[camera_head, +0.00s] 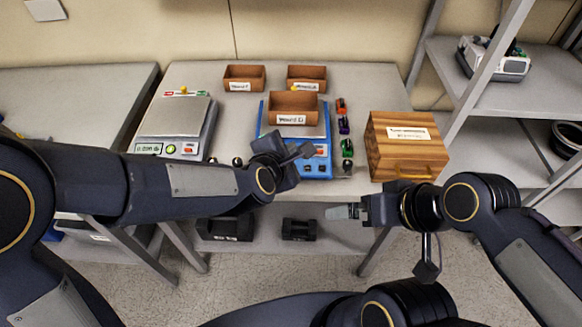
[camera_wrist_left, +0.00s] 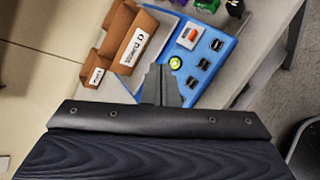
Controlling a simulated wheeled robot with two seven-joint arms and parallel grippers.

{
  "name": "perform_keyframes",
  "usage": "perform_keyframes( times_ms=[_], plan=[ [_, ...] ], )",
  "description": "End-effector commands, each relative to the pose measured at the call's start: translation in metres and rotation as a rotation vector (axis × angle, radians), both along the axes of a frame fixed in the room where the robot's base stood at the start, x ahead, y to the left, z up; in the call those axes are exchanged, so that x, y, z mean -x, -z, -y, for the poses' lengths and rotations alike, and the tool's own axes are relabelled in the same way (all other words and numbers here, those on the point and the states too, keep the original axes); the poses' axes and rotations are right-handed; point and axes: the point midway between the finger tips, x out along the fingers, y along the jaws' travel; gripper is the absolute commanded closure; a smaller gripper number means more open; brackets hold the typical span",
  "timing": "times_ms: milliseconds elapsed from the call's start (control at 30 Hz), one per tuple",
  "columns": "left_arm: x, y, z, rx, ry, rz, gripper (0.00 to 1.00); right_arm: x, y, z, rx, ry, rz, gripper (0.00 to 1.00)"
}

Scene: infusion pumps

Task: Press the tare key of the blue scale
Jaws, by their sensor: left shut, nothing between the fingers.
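The blue scale (camera_head: 318,137) stands on the middle table with a brown open box on its pan. In the left wrist view its blue front panel (camera_wrist_left: 226,58) shows an orange-red key (camera_wrist_left: 190,37), a round yellow-green button (camera_wrist_left: 175,62) and several small black keys (camera_wrist_left: 203,65). I cannot read which one is the tare key. My left gripper (camera_head: 306,151) is shut and empty, over the panel's left part in the head view. In the left wrist view its fingertips (camera_wrist_left: 158,70) are just left of the round button; contact cannot be told. My right gripper (camera_head: 340,212) is in front of the table, away from the scale; its jaw state is unclear.
The labelled brown box (camera_head: 292,101) is on the blue scale. A grey scale (camera_head: 175,116) stands left, and two brown boxes (camera_head: 244,77) (camera_head: 306,77) behind. Small coloured items (camera_head: 344,125) line the blue scale's right side, before a wooden box (camera_head: 405,145).

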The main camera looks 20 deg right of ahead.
Motion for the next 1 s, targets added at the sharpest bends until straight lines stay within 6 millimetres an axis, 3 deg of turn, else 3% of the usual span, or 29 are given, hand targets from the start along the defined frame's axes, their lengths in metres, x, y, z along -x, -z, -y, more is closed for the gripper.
perform_keyframes(
  times_ms=[267,700,1000],
  plan=[
    [-0.003,0.016,0.001,-0.001,0.0,0.001,1.0,0.0,0.014,0.0,0.0,0.0,0.0,0.0],
    [-0.018,0.076,0.005,0.0,0.001,-0.001,1.0,0.0,0.067,0.0,0.0,0.0,0.0,0.0],
    [-0.022,0.086,0.006,-0.001,0.001,0.0,1.0,0.0,0.077,0.0,0.0,0.0,0.0,0.0]
  ],
)
